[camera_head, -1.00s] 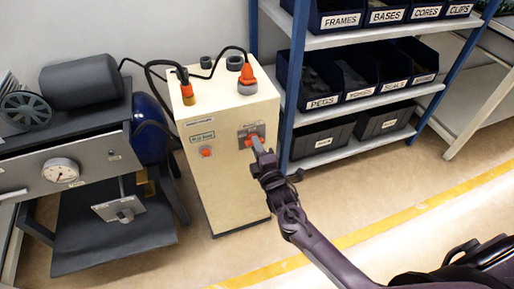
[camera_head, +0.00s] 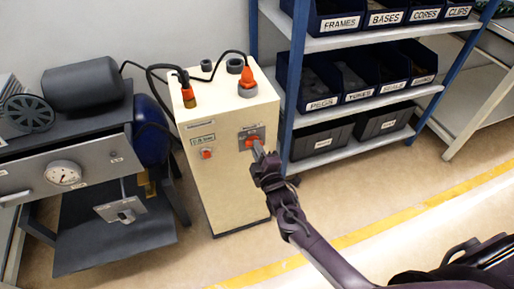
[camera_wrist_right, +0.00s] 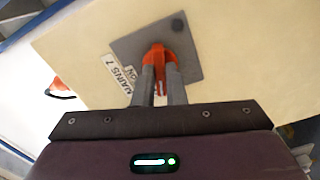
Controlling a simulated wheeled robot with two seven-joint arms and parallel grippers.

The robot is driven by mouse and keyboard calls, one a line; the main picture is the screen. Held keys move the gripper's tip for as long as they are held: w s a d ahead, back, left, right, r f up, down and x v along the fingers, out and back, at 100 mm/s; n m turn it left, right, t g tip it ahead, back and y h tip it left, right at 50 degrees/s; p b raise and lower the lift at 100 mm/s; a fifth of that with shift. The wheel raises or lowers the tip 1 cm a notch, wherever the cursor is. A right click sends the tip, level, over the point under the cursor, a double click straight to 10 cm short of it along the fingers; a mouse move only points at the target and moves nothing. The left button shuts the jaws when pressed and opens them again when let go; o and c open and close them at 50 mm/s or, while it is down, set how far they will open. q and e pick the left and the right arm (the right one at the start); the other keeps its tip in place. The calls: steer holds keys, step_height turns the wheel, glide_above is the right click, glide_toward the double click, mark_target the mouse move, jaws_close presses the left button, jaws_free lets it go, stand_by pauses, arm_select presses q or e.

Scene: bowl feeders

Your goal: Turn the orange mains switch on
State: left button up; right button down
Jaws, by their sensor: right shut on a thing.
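The orange mains switch (camera_wrist_right: 158,58) sits on a grey square plate (camera_wrist_right: 182,48) on the front of a cream cabinet (camera_head: 228,185). It also shows in the head view (camera_head: 249,142). My right gripper (camera_wrist_right: 160,82) is shut on the orange switch handle, one finger on each side. In the head view my right gripper (camera_head: 260,152) reaches the switch from the lower right and partly covers it. A label reading MAINS (camera_wrist_right: 122,78) is beside the plate, partly hidden by a finger. My left gripper is not in view.
Orange and yellow plugs with cables stand on the cabinet top. A round orange button (camera_head: 206,154) is left of the switch. A blue shelf rack (camera_head: 290,90) with labelled bins stands close right. A compressor bench (camera_head: 80,165) stands left.

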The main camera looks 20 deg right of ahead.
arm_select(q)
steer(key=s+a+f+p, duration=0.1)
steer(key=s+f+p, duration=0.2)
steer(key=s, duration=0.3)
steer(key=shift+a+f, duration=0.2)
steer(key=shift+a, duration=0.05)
arm_select(e)
steer(key=m, duration=1.4)
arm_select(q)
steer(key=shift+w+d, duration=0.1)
arm_select(e)
steer(key=shift+m, duration=0.3)
steer(key=c, duration=1.5)
jaws_free()
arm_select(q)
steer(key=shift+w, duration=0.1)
